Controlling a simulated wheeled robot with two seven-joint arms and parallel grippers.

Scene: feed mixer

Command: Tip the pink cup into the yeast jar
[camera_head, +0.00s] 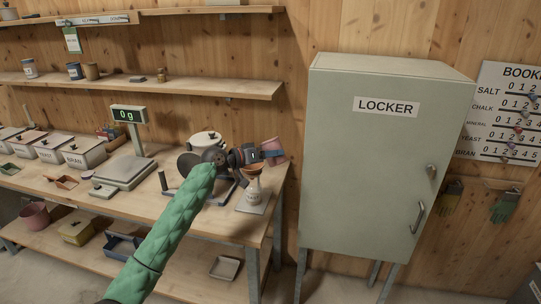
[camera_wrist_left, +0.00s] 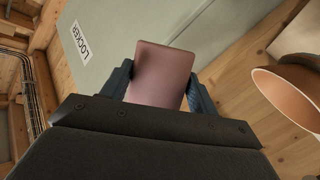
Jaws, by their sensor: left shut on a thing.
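My left gripper (camera_head: 255,155) reaches over the right end of the workbench and is shut on the pink cup (camera_head: 272,147). In the left wrist view the cup (camera_wrist_left: 160,76) sits between the two dark fingers; its inside is hidden. Below and slightly left of the cup in the head view stands a small pale jar (camera_head: 253,194) with a copper-coloured funnel (camera_head: 258,171) on top. Its label is too small to read. The funnel also shows at the right of the left wrist view (camera_wrist_left: 286,92), apart from the cup. My right gripper is out of view.
The jar stands on a pale plate (camera_head: 246,209) near the bench's right edge. A white lidded pot (camera_head: 206,139) stands behind my arm. A scale (camera_head: 124,172) reading 0 g and labelled bins (camera_head: 84,152) are left. The locker (camera_head: 385,170) stands right, beyond a gap.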

